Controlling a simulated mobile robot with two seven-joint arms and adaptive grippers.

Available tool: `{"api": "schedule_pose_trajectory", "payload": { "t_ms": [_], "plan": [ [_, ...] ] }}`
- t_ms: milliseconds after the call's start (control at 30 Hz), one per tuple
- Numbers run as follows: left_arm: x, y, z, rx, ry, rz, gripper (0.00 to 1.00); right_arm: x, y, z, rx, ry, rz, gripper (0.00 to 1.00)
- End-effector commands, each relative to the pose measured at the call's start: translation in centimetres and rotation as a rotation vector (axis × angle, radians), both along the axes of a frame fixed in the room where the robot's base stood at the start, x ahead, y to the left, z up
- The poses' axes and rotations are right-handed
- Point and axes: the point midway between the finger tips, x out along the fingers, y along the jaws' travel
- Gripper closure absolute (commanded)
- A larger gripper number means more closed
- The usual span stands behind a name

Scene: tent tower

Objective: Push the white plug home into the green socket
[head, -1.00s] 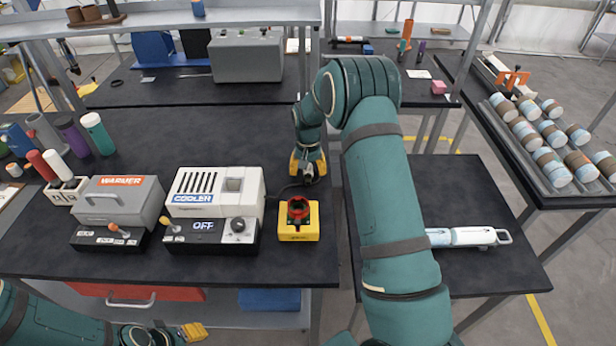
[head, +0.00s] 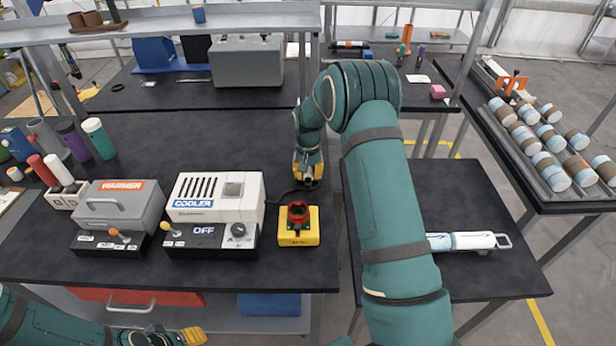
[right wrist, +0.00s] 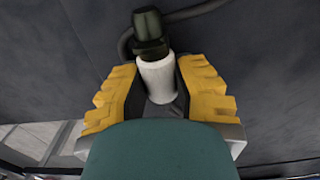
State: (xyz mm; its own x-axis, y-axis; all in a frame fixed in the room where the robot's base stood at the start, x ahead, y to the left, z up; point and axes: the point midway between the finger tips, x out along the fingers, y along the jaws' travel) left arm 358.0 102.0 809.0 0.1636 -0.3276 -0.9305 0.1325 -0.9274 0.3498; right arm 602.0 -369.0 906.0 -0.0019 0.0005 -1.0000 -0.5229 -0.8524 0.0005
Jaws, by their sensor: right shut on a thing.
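My right gripper (head: 308,172) reaches down at the table's right end, behind the yellow box. In the right wrist view, its yellow fingers (right wrist: 160,90) are shut on the white plug (right wrist: 158,80). A dark, greenish-black ridged piece (right wrist: 150,35) lies in line with the plug at its far end, touching or overlapping it. I cannot tell whether this is the green socket or how deep the plug sits.
A black cable (right wrist: 195,10) runs beside the dark piece. The yellow box (head: 298,238) with a red ring stands in front of my right gripper. The white cooler (head: 214,198) and grey warmer (head: 118,210) stand to the left. A gap separates this table from the right one (head: 490,275).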

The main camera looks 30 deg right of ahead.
Motion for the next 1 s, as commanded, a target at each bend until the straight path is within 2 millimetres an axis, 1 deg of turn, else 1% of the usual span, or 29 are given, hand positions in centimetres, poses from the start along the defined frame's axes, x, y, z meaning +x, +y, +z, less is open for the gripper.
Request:
{"api": "schedule_pose_trajectory", "payload": {
  "t_ms": [33, 600, 1000],
  "plan": [
    [0.0, 0.0, 0.3, 0.000, 0.000, 0.000, 0.53, 0.0, 0.0, 0.5, -0.001, -0.001, 0.000, 1.00],
    [0.0, 0.0, 2.2, 0.000, 0.000, 0.000, 0.53, 0.1, 0.0, 3.6, -0.001, -0.003, 0.000, 1.00],
    [0.1, 0.0, 2.2, 0.000, -0.002, 0.002, 0.53, 0.0, 0.0, 3.8, -0.001, -0.002, 0.000, 1.00]
  ]
}}
